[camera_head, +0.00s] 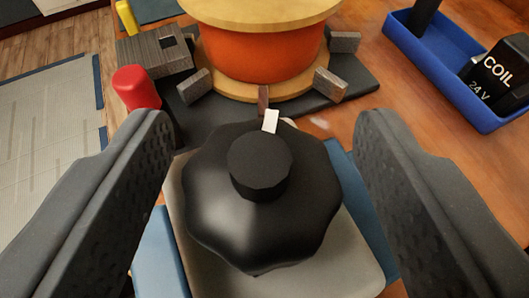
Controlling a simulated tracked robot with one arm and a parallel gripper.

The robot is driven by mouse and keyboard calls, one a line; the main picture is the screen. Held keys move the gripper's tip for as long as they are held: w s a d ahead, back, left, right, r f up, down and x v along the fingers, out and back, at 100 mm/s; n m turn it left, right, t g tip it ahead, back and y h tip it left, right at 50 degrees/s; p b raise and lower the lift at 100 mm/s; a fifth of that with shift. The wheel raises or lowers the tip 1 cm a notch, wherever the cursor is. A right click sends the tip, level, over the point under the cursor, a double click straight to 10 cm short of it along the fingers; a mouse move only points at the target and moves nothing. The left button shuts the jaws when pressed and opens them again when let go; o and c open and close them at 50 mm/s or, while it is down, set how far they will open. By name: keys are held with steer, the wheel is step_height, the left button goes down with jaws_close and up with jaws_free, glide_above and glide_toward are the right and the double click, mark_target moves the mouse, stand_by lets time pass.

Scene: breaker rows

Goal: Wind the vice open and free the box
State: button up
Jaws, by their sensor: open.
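A black lobed knob (263,215) with a round hub on top fills the middle of the view. It sits above a grey plate (350,275) with blue parts (158,255) at its sides, which look like the vice. My gripper (264,120) is open, one finger on each side of the knob, with a visible gap on both sides. A small white tab (271,121) shows at the knob's far edge. The knob hides most of what lies beneath it, and I cannot make out the vice's jaws or a clamped box.
Beyond the knob, an orange spool (262,50) with wooden flanges stands on a dark mat (360,80) among grey blocks (338,84). A red-capped post (135,88) is near my left finger. A blue tray (430,60) at upper right holds a black coil (500,75).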

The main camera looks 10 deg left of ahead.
steer(key=shift+x, duration=0.85)
steer(key=shift+f, duration=0.1)
jaws_close()
steer(key=shift+s+a, duration=0.15)
jaws_free()
